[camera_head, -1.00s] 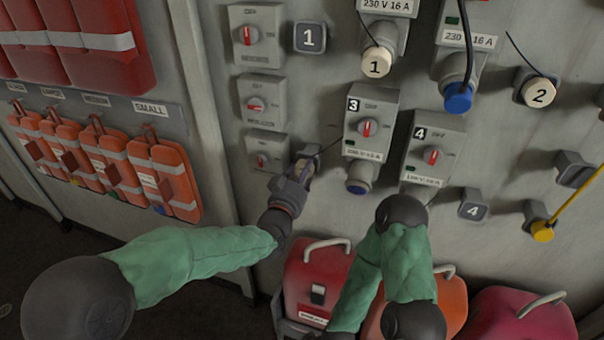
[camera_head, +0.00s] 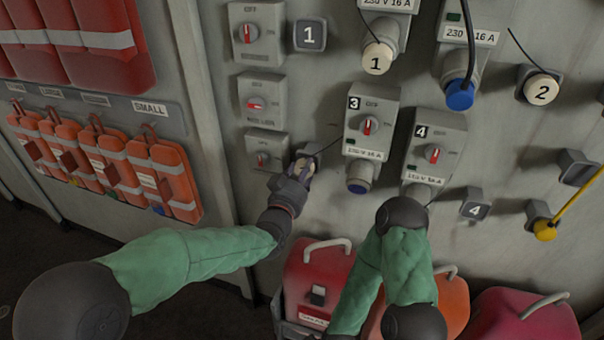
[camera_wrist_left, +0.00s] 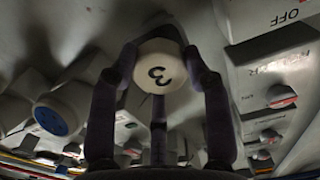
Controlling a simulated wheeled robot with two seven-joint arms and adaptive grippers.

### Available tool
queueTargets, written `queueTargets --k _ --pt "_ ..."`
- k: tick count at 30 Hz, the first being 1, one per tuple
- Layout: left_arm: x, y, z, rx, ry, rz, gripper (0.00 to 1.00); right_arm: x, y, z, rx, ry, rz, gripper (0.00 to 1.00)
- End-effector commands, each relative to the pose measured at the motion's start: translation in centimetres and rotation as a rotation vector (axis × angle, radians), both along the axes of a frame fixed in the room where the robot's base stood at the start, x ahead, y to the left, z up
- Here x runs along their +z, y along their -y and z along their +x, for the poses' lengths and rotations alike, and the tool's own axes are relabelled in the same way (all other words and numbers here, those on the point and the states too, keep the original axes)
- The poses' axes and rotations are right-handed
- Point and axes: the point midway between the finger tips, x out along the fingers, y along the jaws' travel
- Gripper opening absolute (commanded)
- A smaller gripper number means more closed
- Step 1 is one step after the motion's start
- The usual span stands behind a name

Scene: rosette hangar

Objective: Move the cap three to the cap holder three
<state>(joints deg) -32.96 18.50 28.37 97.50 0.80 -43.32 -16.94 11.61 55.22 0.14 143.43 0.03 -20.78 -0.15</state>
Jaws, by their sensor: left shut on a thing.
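The white cap three (camera_wrist_left: 160,66), with a dark 3 on its face, is between the fingers of my left gripper (camera_wrist_left: 160,58) in the left wrist view. The gripper is shut on it. In the head view my left gripper (camera_head: 298,175) is close to the wall, below and right of the lowest small switch box, with the cap (camera_head: 306,166) partly showing. A thin cord runs from the cap toward socket box 3 (camera_head: 369,125). Cap holder three is not clearly visible; a grey piece behind the gripper is mostly hidden. My right gripper is not in view.
Socket box 4 (camera_head: 434,145), holder 4 (camera_head: 475,210), cap 1 (camera_head: 379,58) and cap 2 (camera_head: 542,89) are on the wall. Holder 1 (camera_head: 309,36) is empty. My right arm covers part of the lower middle. Red and orange canisters (camera_head: 316,268) stand below.

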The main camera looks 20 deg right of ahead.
Motion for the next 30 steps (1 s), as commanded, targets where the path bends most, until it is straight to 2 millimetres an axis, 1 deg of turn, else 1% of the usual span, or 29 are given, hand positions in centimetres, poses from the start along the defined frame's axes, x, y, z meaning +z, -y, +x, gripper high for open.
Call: queueTargets --k 8,28,29,30 --pt "0.0 0.1 0.0 0.0 0.0 0.0 0.0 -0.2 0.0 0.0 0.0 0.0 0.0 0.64" --pt "0.0 0.7 1.0 0.0 0.0 0.0 0.0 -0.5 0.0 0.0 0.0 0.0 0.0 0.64" --pt "0.0 0.7 1.0 0.0 0.0 0.0 0.52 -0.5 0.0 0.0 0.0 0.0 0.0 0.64" --pt "0.0 0.7 1.0 0.0 0.0 0.0 0.63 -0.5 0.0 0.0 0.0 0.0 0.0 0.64"
